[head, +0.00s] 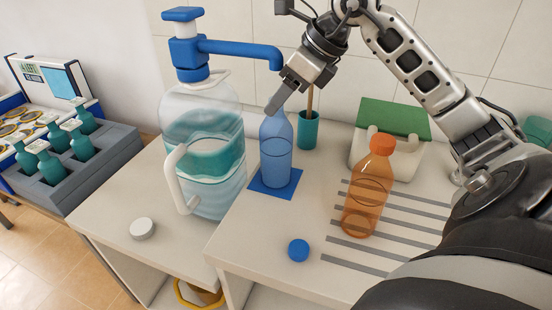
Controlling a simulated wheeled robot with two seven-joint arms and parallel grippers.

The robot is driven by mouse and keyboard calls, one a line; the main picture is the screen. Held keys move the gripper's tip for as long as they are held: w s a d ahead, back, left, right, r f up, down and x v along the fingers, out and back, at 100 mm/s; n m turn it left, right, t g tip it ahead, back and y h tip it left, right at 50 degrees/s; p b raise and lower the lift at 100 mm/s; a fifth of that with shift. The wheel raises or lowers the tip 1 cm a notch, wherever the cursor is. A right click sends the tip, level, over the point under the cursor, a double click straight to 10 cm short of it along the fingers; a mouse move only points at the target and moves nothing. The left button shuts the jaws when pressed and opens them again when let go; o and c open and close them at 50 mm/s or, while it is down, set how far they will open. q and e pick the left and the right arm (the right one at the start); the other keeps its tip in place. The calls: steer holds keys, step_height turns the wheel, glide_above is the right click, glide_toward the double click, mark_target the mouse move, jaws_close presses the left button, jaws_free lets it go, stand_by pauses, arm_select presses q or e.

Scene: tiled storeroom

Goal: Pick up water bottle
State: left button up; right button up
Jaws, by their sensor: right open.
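A translucent blue water bottle (276,153) stands upright on a square blue mat (263,191), without a visible cap. My right gripper (278,103) comes down from above, open, with a finger at the bottle's mouth. The finger overlaps the bottle's top, and I cannot tell whether it touches. An orange bottle (368,193) with an orange cap stands upright to the right on grey strips. My left gripper is not in view.
A large clear water jug (203,112) with a blue pump and spout (240,48) stands left of the bottle. Behind are a teal cup (308,134) and a green-lidded white box (391,121). A blue cap (298,250) and white lid (143,229) lie in front. A crate (100,164) holds several teal bottles.

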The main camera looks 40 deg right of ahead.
jaws_close()
steer(key=shift+r, duration=0.15)
